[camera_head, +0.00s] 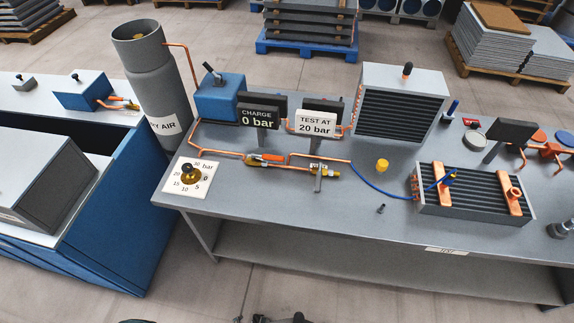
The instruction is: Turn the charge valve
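A brass valve with a flat red-orange lever (266,157) sits in the copper line on the grey bench, below the sign reading CHARGE 0 bar (257,117). Its lever lies roughly along the pipe. To its right is a second brass valve (324,171) with a small upright tag, hard to read. No gripper can be made out; only small dark parts show at the bottom edge.
A sign reads TEST AT 20 bar (316,123). A blue box with a lever (219,97) and a grey DRY AIR cylinder (158,85) stand at left. A blue hose (376,187) runs to a finned coil (470,194). A yellow cap (382,165) is near the hose. The bench's front middle is mostly clear.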

